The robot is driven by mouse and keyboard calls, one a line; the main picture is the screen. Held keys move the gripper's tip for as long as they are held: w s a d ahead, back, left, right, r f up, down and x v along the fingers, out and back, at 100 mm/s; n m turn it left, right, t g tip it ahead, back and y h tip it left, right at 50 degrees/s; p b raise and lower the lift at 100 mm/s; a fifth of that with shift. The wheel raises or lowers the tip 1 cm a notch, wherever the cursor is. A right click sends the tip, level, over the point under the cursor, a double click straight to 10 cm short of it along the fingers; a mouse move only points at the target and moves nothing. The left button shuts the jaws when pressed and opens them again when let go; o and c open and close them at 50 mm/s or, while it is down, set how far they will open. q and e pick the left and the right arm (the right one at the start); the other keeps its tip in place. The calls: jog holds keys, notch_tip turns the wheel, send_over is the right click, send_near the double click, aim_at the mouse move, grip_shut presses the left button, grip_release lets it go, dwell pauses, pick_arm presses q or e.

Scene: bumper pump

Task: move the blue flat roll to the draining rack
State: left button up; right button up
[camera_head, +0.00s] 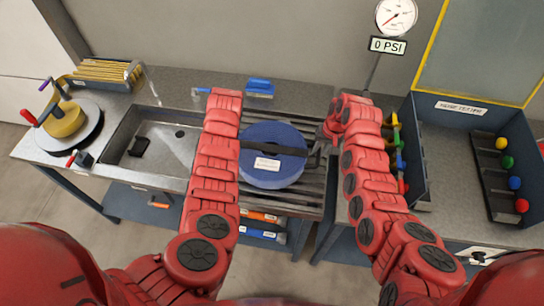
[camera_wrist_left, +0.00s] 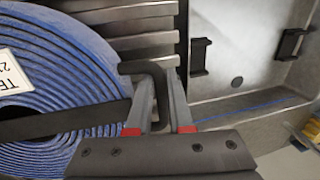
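The blue flat roll (camera_head: 272,172) is a coiled hose with a white label and a black strap across it. It is over the slatted draining rack (camera_head: 312,195); whether it touches the slats is unclear. My left gripper is hidden by its arm in the head view. In the left wrist view its fingers (camera_wrist_left: 168,100) close around a black handle at the side of the roll (camera_wrist_left: 60,80). My right gripper (camera_head: 326,138) is at the roll's right side, by another dark handle; its fingers are too small to read.
The sink basin (camera_head: 165,150) lies left of the rack, with a turntable and yellow drum (camera_head: 66,120) further left. A blue brush (camera_head: 260,87) lies behind. A blue-walled bin (camera_head: 415,150) with coloured knobs stands right of my right arm. A gauge (camera_head: 396,16) hangs above.

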pick_arm(q)
jog(key=o, duration=0.4)
jog(key=shift+r, duration=0.15)
pick_arm(e)
jog(key=o, duration=0.4)
jog(key=shift+r, duration=0.15)
pick_arm(q)
jog(key=shift+r, duration=0.1)
jog(key=shift+d+r, duration=0.1)
jog(key=shift+r, duration=0.2)
pick_arm(e)
jog(key=shift+d+r, duration=0.1)
jog(key=shift+r, duration=0.45)
pick_arm(q)
notch_tip(320, 180, up, 11)
jog(key=d, duration=0.2)
jog(key=shift+s, duration=0.2)
pick_arm(e)
notch_tip(320, 180, up, 11)
jog(key=d, duration=0.2)
jog(key=shift+s+f, duration=0.15)
jog(key=shift+s, duration=0.05)
pick_arm(q)
jog(key=shift+d, duration=0.1)
pick_arm(e)
jog(key=shift+d, duration=0.1)
